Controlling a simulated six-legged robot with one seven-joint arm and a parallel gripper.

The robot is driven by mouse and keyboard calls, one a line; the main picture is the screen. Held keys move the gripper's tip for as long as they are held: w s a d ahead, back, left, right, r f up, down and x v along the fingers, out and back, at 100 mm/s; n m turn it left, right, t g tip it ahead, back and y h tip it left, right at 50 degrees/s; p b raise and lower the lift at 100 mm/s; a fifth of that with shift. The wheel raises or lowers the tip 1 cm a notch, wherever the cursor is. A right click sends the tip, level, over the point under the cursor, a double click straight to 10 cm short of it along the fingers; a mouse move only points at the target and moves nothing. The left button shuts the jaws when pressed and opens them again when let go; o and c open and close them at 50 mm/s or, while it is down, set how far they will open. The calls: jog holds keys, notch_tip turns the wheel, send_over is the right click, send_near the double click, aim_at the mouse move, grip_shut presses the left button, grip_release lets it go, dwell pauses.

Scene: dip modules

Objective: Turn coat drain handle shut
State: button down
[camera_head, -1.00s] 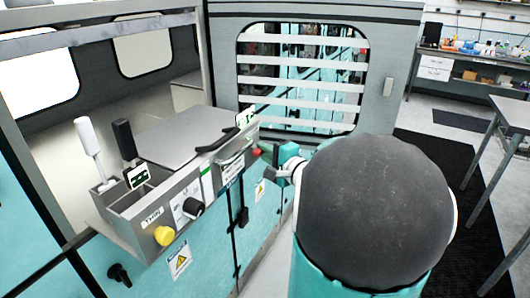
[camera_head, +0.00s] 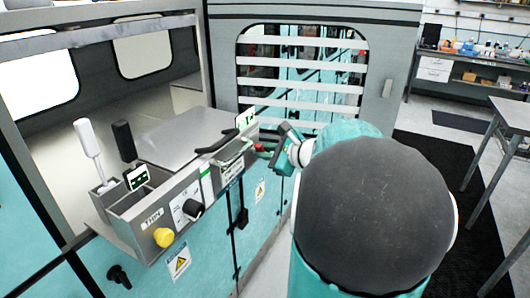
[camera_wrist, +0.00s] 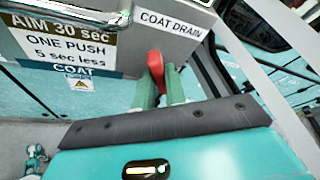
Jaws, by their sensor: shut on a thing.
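The red coat drain handle (camera_wrist: 156,66) is in the wrist view, just below the label "COAT DRAIN" (camera_wrist: 172,20) on the grey panel. In the head view the handle (camera_head: 261,148) is a small red spot at the far right end of the metal unit, partly hidden by my gripper. My gripper (camera_wrist: 160,86) is shut on the handle, with one green finger on each side of it. The handle's lower part and its pivot are hidden by the fingers. I cannot tell its exact angle.
The metal unit (camera_head: 150,214) with a yellow knob (camera_head: 164,237) and a black knob (camera_head: 193,209) stands on the teal cabinet front left of my arm. A barred window wall (camera_head: 225,60) is behind. A table (camera_head: 513,112) stands at the right.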

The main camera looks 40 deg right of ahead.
jog(key=m+g+y, duration=0.1)
jog(key=m+y, duration=0.1)
jog(key=m, duration=0.2)
jog(key=shift+d+y, duration=0.15)
jog(key=shift+y, duration=0.25)
jog(key=shift+r+m, duration=0.1)
jog(key=shift+m, duration=0.2)
jog(key=c, duration=1.4)
grip_release()
jog(key=shift+c, duration=0.2)
jog(key=v, duration=1.3)
jog(key=shift+s+r, duration=0.25)
jog(key=shift+d, duration=0.15)
